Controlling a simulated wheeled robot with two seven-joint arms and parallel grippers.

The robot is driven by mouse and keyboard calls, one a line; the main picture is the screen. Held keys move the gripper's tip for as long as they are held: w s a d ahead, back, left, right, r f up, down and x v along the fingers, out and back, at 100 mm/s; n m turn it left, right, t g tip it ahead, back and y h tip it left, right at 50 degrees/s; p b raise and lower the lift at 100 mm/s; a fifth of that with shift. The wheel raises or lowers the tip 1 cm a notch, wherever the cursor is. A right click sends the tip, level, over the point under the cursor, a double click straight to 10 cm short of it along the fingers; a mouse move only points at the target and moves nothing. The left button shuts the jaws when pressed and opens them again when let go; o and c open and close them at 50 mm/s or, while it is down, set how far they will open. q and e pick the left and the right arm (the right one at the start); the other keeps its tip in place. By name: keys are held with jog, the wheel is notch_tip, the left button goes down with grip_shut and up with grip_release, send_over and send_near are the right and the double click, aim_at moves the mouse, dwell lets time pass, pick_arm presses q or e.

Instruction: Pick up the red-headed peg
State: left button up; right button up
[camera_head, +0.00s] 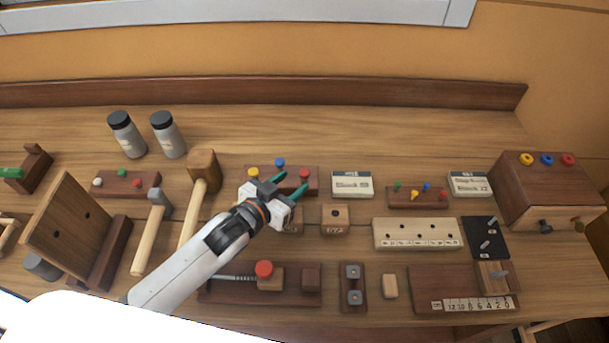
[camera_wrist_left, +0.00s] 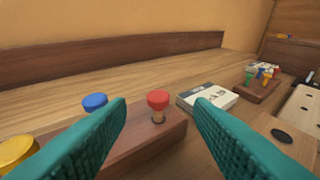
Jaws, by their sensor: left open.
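The red-headed peg (camera_head: 304,174) stands upright at the right end of a dark wooden block (camera_head: 315,187). A blue-headed peg (camera_head: 280,162) and a yellow-headed peg (camera_head: 253,172) stand in the same block. My left gripper (camera_head: 288,186) is over the block, its green fingers apart. In the left wrist view the red-headed peg (camera_wrist_left: 158,104) is between the two fingers in the picture, ahead of the tips, and nothing is held. The blue peg (camera_wrist_left: 95,102) is beside the left finger, and the yellow one (camera_wrist_left: 16,152) is partly hidden. My right gripper does not show.
A white box (camera_head: 352,185) lies right of the block, and a second block with small coloured pegs (camera_head: 418,197) is farther right. A mallet (camera_head: 202,168) is on the left. A wooden cube (camera_head: 334,219) is in front. The bench behind the block is clear.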

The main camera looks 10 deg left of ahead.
aim_at(302, 174)
pick_arm(q)
jog(key=p+x, duration=0.1)
jog(key=x, duration=0.5)
jog(key=shift+w+f, duration=0.2)
jog(key=shift+w, duration=0.1)
jog(key=shift+s, duration=0.1)
jog(key=c, duration=1)
